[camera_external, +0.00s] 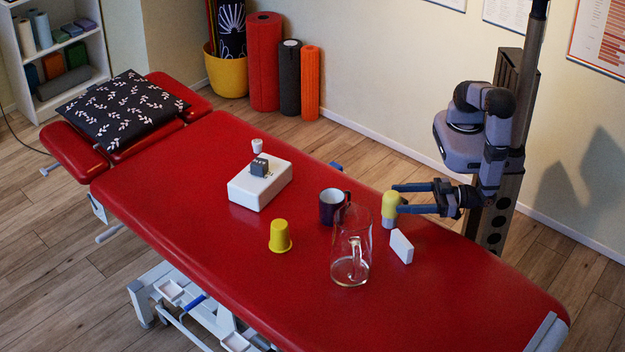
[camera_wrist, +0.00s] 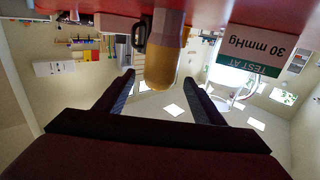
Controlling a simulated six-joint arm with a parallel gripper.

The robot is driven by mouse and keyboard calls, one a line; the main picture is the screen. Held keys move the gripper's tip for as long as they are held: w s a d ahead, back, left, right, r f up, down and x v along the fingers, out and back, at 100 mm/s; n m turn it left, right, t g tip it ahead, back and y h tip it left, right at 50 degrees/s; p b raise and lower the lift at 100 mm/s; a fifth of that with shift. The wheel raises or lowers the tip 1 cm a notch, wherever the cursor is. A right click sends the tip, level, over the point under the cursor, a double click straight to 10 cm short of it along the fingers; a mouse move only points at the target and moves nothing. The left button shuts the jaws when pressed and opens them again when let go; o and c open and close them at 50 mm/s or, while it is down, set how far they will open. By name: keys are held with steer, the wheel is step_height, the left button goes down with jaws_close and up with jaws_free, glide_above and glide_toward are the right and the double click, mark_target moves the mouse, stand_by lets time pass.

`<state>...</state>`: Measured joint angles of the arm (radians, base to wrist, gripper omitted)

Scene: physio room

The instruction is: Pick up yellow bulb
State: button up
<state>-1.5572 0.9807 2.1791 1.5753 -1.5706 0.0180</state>
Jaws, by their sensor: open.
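The yellow bulb (camera_external: 390,204) has a yellow rounded top and a grey lower part. It stands upright on the red treatment table (camera_external: 200,227), right of the dark mug. My gripper (camera_external: 396,198) is open and level, with its blue fingers reaching left to the bulb. In the wrist view, which is upside down, the bulb (camera_wrist: 164,62) lies centred between and ahead of the open fingers (camera_wrist: 158,92). I cannot tell whether a finger touches it.
A dark mug (camera_external: 329,207) and glass jug (camera_external: 351,262) stand left of and before the bulb. A white block (camera_external: 401,246) stands close by; a yellow cup (camera_external: 280,236) and a white box (camera_external: 250,190) with a grey cube are further left. The table's left front is clear.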

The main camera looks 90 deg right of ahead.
mark_target(390, 198)
steer(key=shift+w+p, duration=0.5)
steer(key=shift+w, duration=1.7)
steer(key=c, duration=1.3)
steer(key=shift+r, duration=0.15)
